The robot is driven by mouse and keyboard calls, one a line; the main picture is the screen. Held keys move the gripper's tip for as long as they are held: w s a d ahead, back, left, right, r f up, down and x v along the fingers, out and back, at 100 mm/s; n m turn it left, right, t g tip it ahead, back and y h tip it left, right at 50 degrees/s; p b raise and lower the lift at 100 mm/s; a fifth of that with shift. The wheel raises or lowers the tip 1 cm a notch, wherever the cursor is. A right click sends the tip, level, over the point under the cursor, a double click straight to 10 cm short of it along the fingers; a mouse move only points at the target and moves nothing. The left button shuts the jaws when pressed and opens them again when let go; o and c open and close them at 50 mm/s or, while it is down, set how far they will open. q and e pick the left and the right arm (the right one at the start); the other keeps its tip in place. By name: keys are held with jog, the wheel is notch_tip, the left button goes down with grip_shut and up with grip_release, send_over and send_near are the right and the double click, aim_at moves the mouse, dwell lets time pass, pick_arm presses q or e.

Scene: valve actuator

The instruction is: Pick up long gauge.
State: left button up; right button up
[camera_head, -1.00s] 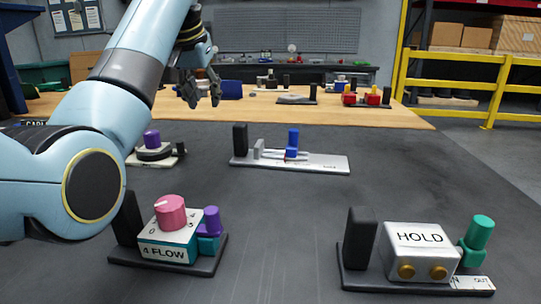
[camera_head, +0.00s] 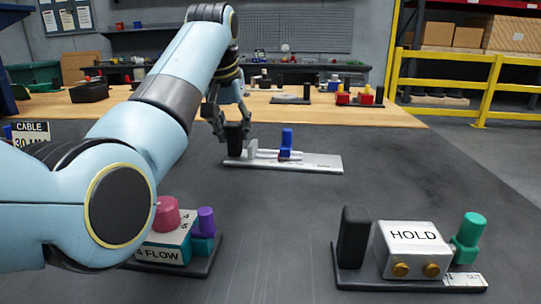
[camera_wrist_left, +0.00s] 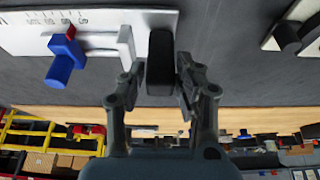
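The long gauge is a white plate (camera_head: 318,163) with a blue slider (camera_head: 287,142), grey-white jaws and a black upright grip block (camera_head: 234,136) at its left end. It lies on the dark table. My left gripper (camera_head: 234,122) is over that grip block, fingers pointing down. In the left wrist view the open fingers (camera_wrist_left: 159,78) stand on either side of the black block (camera_wrist_left: 160,58), with small gaps visible. The scaled plate (camera_wrist_left: 25,35) and blue slider (camera_wrist_left: 62,65) show to the left there. My right gripper is not in view.
A HOLD box (camera_head: 411,245) with a green knob stands at front right. A 4 FLOW unit (camera_head: 165,250) with pink and purple knobs is at front left, partly behind my left arm. A wooden bench (camera_head: 330,113) lies behind. The table's middle is clear.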

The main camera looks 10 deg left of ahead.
pick_arm(q)
jog(key=shift+x, duration=0.75)
grip_shut()
jog(key=shift+r, duration=0.1)
